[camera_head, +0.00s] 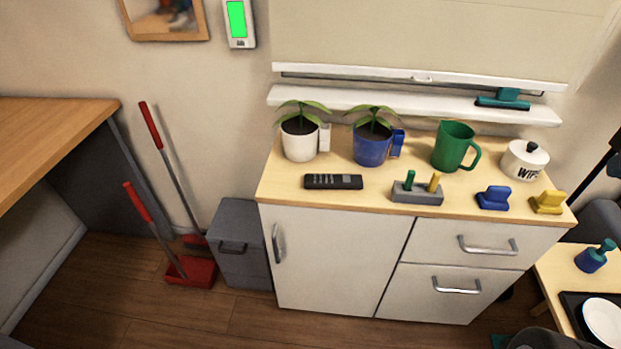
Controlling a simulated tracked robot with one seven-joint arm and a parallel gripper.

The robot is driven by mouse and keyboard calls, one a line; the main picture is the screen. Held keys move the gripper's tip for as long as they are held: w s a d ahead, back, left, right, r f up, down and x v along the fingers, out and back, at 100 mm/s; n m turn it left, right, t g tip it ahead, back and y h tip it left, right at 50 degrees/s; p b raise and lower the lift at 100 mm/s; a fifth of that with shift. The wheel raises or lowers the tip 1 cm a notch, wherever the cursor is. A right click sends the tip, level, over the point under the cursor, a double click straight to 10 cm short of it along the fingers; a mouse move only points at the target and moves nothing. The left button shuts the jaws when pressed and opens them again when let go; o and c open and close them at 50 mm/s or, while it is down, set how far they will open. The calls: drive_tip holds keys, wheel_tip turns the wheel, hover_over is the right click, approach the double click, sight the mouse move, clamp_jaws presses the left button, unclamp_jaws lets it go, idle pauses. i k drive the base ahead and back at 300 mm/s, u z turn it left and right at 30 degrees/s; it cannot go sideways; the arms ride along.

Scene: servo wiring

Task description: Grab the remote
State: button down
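The remote (333,182) is a black, narrow handset with small buttons. It lies flat on the light wooden top of the white cabinet (337,250), near the front edge and left of the middle. It is fully visible, and nothing covers it. My gripper does not show in the head view, so its place and state cannot be seen.
Behind the remote stand a white potted plant (300,140) and a blue one (371,146). To its right is a grey holder (417,193) with two pegs. A green mug (454,147) and white pot (525,160) stand farther right. A grey bin (241,245) stands left of the cabinet.

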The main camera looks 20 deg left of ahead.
sight(325, 181)
drive_tip(key=z, duration=0.5)
drive_tip(key=i, duration=0.15)
drive_tip(key=u, duration=2.65)
drive_tip(key=k, duration=0.9)
drive_tip(key=z, duration=0.5)
drive_tip(key=i, duration=1)
drive_tip(key=z, duration=0.05)
